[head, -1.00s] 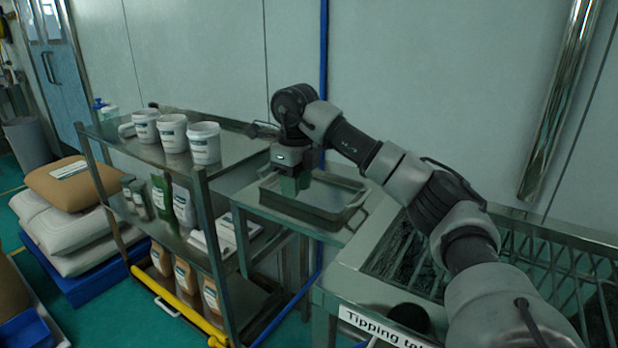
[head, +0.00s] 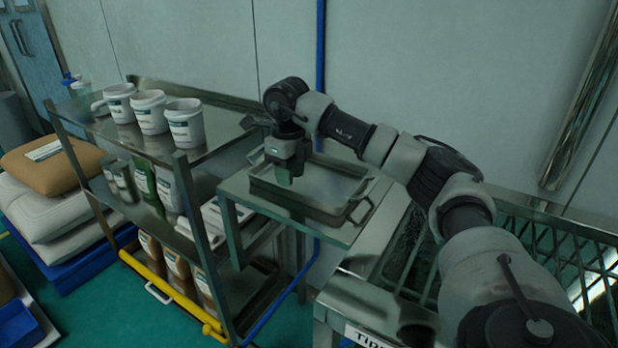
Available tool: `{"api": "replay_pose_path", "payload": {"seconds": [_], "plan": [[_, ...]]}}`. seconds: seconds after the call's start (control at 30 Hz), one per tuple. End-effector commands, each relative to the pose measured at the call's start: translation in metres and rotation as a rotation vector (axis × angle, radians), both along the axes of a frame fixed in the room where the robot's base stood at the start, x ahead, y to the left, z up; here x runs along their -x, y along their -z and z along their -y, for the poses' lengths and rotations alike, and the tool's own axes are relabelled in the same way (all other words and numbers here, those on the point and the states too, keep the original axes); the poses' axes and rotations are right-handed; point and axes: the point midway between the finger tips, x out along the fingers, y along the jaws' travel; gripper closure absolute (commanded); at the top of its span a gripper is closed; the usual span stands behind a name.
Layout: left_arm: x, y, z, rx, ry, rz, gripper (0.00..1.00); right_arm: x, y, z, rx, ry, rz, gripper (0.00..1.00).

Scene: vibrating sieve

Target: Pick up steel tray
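The steel tray (head: 325,208) is a shallow rectangular metal pan with a handle at its right end and another at its left. It lies flat on a small steel side table (head: 340,234) between the shelf rack and the tipping table. My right gripper (head: 285,178) points down over the left part of the tray, with its arm reaching in from the right. The fingers look small and dark, and their gap is not clear. I cannot tell whether they touch the tray. My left gripper is out of view.
A steel shelf rack (head: 190,190) with white tubs (head: 185,122) on top stands left of the tray. The tipping table (head: 365,305) with a metal grid is at right. Stacked sacks (head: 50,205) lie at far left. A wall stands close behind the tray.

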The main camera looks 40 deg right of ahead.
Motion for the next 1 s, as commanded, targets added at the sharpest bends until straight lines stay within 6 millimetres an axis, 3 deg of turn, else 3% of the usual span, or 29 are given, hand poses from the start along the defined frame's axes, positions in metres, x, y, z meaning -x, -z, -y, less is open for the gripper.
{"api": "replay_pose_path", "payload": {"seconds": [0.23, 0.53, 0.57, 0.77, 1.0], "plan": [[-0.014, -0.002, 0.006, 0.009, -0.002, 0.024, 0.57, 0.000, 0.037, -0.004, 0.001, 0.000, -0.003, 0.67], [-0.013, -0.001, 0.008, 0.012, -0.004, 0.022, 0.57, 0.000, 0.043, -0.004, 0.000, -0.001, -0.001, 0.67], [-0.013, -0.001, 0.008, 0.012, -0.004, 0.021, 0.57, 0.000, 0.043, -0.004, 0.000, -0.001, -0.001, 0.69], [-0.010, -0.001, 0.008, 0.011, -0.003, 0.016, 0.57, 0.000, 0.043, -0.004, 0.000, -0.001, -0.001, 0.99], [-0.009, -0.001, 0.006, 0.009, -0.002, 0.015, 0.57, 0.000, 0.042, -0.004, 0.001, 0.000, 0.001, 1.00]]}}
